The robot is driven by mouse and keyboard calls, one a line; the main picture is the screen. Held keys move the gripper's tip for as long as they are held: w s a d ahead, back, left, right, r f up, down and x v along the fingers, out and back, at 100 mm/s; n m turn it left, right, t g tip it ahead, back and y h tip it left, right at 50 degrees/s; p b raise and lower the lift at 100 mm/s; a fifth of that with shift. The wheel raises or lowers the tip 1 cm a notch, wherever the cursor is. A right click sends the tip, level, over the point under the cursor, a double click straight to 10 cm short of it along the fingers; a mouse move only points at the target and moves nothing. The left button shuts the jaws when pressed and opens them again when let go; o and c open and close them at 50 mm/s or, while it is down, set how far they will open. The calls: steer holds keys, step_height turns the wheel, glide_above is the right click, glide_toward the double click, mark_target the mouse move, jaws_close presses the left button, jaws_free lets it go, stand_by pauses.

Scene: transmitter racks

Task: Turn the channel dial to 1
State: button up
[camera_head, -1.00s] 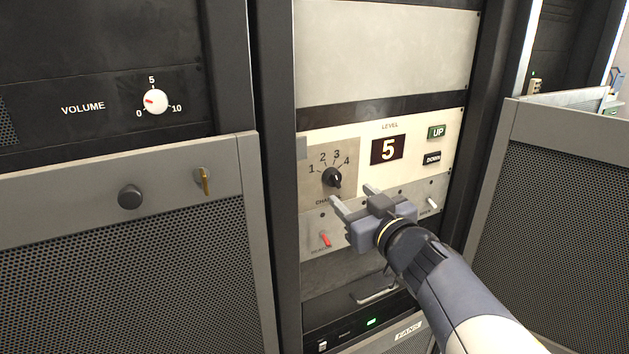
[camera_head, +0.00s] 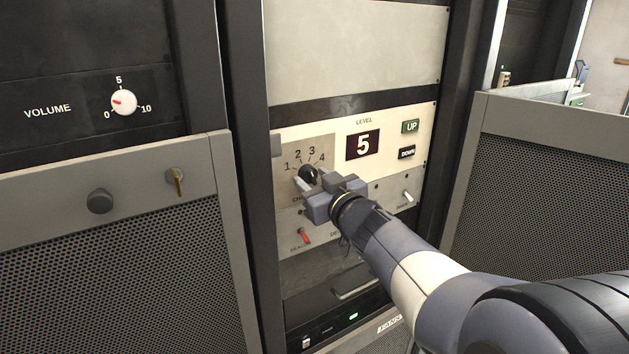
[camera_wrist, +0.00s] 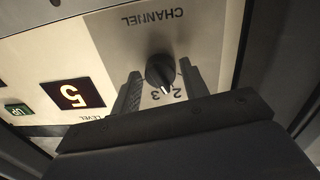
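The channel dial (camera_head: 308,173) is a small black round knob on a beige panel with the numbers 1 to 4 arched above it. It also shows in the wrist view (camera_wrist: 160,70), upside down, with a white mark that seems to point between 2 and 3. My gripper (camera_head: 316,178) is at the dial. In the wrist view my gripper's (camera_wrist: 161,86) two dark fingers stand on either side of the knob, with a narrow gap to each. It is open. The 1 and 4 are hidden in the wrist view.
A level display (camera_head: 363,145) reads 5, with a green UP button (camera_head: 410,126) and a black DOWN button (camera_head: 407,152) beside it. A red toggle (camera_head: 304,236) and a white toggle (camera_head: 408,196) sit lower. A volume knob (camera_head: 124,102) is on the left rack.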

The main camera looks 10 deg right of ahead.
steer(key=c, duration=0.7)
steer(key=n+b, duration=0.2)
steer(key=n, duration=0.1)
steer(key=shift+f+n, duration=0.15)
steer(key=shift+n, duration=0.15)
steer(key=shift+n+b, duration=1.3)
steer(key=shift+n, duration=0.9)
steer(key=o, duration=1)
steer(key=shift+d, duration=0.1)
